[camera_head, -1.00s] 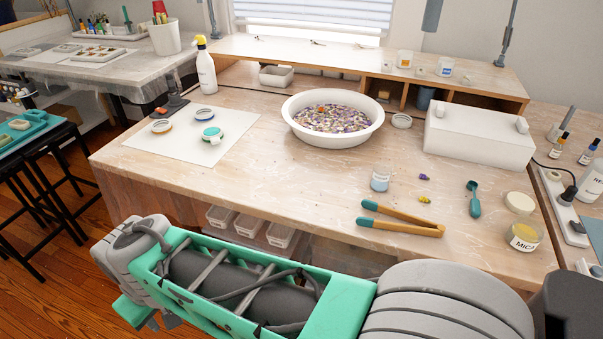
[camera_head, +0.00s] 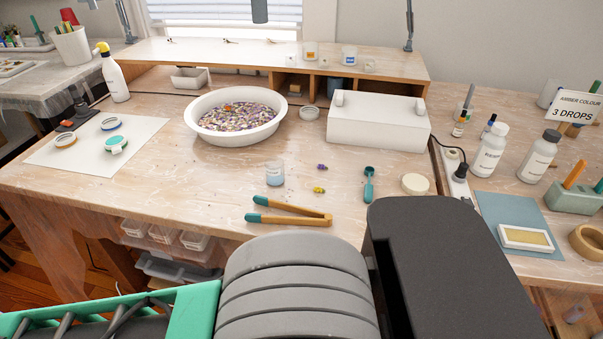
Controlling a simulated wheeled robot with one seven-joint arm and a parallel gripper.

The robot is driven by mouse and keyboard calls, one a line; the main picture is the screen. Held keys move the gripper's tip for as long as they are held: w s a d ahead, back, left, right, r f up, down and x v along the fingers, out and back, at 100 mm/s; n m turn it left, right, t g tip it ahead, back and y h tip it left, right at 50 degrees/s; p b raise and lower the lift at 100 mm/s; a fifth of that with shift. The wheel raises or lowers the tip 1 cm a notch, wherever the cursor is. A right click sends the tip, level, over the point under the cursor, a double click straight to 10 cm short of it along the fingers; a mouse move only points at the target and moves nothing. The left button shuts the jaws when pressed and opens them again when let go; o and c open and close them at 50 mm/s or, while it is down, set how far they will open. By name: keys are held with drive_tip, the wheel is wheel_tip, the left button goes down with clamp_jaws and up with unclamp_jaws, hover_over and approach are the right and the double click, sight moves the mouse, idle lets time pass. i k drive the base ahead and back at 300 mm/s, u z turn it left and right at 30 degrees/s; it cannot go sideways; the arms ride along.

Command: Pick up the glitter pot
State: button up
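A small clear pot with pale blue contents (camera_head: 275,173) stands upright on the wooden workbench (camera_head: 180,195), behind the wooden tongs (camera_head: 290,213). It may be the glitter pot, but I can read no label on it. Two other small pots, one with an orange label (camera_head: 310,53) and one with a blue label (camera_head: 349,56), stand on the raised shelf at the back. My arm crosses the bottom of the view and covers the bench's front right part. My gripper is not in view, so I cannot see what it holds.
A white basin of mixed colourful bits (camera_head: 196,120) stands mid-bench. A white box (camera_head: 376,125) is to its right. A teal scoop (camera_head: 369,185) and a pale round lid (camera_head: 415,184) lie near my arm. Bottles (camera_head: 489,152) stand at the right. The bench's left front is clear.

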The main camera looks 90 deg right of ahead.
sight(274, 165)
drive_tip(key=k, duration=0.6)
drive_tip(key=z, duration=0.75)
drive_tip(key=i, duration=0.5)
